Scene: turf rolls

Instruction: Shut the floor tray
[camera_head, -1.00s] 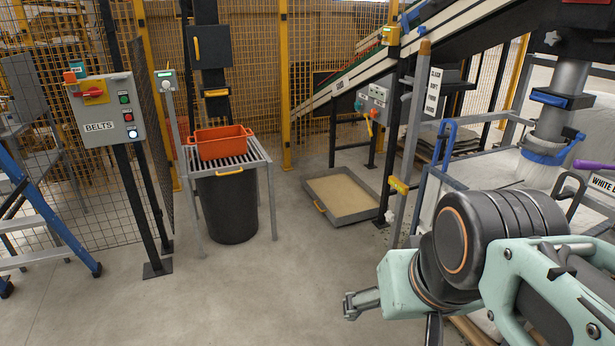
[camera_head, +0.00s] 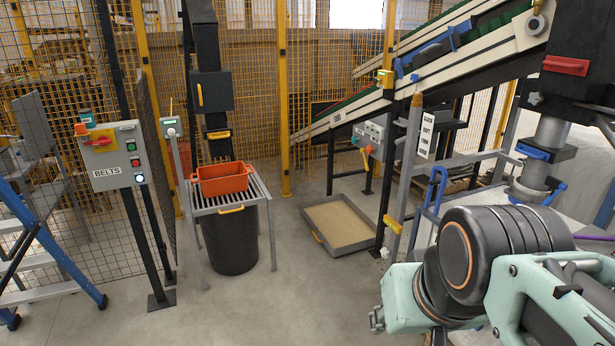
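The floor tray (camera_head: 362,247) is a shallow grey metal tray with a tan bottom. It lies on the concrete floor under the conveyor's low end, pulled out in front of the posts.
An orange bin (camera_head: 222,180) sits on a grated stand (camera_head: 268,202) left of the tray, over a black barrel (camera_head: 230,245). A grey post (camera_head: 403,180) stands right of the tray. A blue ladder (camera_head: 60,255) is at far left. The floor between is clear.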

